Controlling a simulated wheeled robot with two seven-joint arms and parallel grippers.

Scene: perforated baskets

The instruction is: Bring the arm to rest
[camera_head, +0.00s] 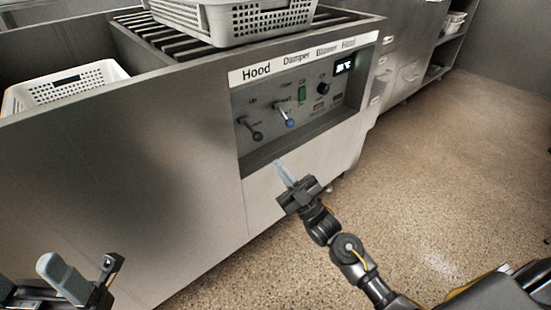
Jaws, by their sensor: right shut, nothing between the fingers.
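My right arm comes in from the lower right. Its gripper (282,168) points up and left, with its pale fingers together and nothing between them. It is in front of the grey machine's (180,160) face, just below the recessed control panel (300,95). I cannot tell whether the fingertips touch the machine. My left gripper (62,272) shows only in part at the lower left corner, with a pale finger and dark body parts. Its opening cannot be made out.
A white basket (70,85) sits at the left. Speckled floor (450,160) is open at the right.

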